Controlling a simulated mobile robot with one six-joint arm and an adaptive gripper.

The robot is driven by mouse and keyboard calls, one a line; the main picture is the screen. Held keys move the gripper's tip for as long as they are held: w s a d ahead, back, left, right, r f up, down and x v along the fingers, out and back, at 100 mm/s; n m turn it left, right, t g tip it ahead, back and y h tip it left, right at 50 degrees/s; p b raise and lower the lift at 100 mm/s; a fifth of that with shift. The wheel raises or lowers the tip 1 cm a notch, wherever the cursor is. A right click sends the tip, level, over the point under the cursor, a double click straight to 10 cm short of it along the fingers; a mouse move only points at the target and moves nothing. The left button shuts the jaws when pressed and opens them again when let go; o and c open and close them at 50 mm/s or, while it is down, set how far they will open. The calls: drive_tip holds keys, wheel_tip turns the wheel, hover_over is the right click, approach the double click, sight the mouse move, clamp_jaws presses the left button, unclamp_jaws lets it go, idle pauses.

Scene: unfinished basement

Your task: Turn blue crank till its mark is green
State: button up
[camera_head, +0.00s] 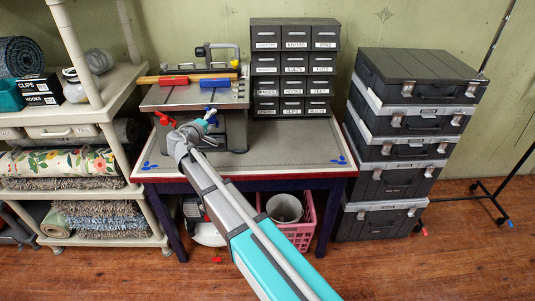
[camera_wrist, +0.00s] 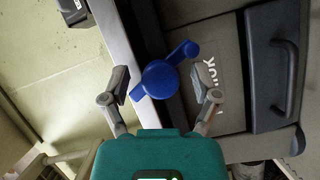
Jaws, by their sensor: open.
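The blue crank (camera_head: 210,116) is on the front of a grey bench machine (camera_head: 230,130) in the head view. In the wrist view the blue crank (camera_wrist: 160,80) has a round hub with a short arm reaching up and right to a rounded knob. My gripper (camera_wrist: 163,80) is open, with one finger on each side of the hub. I cannot tell whether either finger touches it. In the head view my gripper (camera_head: 190,131) is at the machine's front, just left of the crank. I cannot make out the crank's mark or its colour.
A red crank (camera_head: 165,118) is on the machine's left. A dark drawer cabinet (camera_head: 295,65) stands behind on the workbench (camera_head: 285,158). Stacked black cases (camera_head: 400,180) stand right of the bench, a shelf unit (camera_head: 100,112) left. The bench's right front is clear.

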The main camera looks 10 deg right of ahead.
drive_tip(key=n+b, duration=0.1)
drive_tip(key=n+t+h+b, duration=0.1)
drive_tip(key=n, duration=0.1)
drive_tip(key=n+b, duration=0.1)
drive_tip(key=shift+f+t+b, duration=0.25)
drive_tip(key=shift+t+b, duration=0.15)
drive_tip(key=n+t+b, duration=0.1)
drive_tip(key=n+b, duration=0.1)
drive_tip(key=n, duration=0.1)
drive_tip(key=n+t+b, duration=0.1)
drive_tip(key=n, duration=0.2)
drive_tip(key=shift+n+t+b, duration=0.3)
drive_tip(key=shift+b, duration=0.05)
drive_tip(key=shift+s+a+r+n, duration=0.1)
drive_tip(key=shift+s+n, duration=0.2)
drive_tip(key=b+v, duration=0.4)
drive_tip(key=v, duration=0.9)
drive_tip(key=s+d+f+m+g+y+p, duration=0.1)
drive_tip(key=d+m+g+p, duration=0.3)
drive_tip(key=d, duration=0.5)
drive_tip(key=s+d+m+g+y+p, duration=0.1)
drive_tip(key=s+d+m+g+p, duration=0.3)
drive_tip(key=d+p, duration=0.3)
drive_tip(key=s+d+f+m+g+p, duration=0.1)
drive_tip(key=d+m+g+p, duration=0.3)
drive_tip(key=d, duration=0.8)
drive_tip(key=shift+s+d+f+g+y+p, duration=0.25)
drive_tip(key=shift+s+f+g+y+p, duration=0.25)
drive_tip(key=shift+s+p, duration=0.5)
drive_tip(key=shift+w+r, duration=0.1)
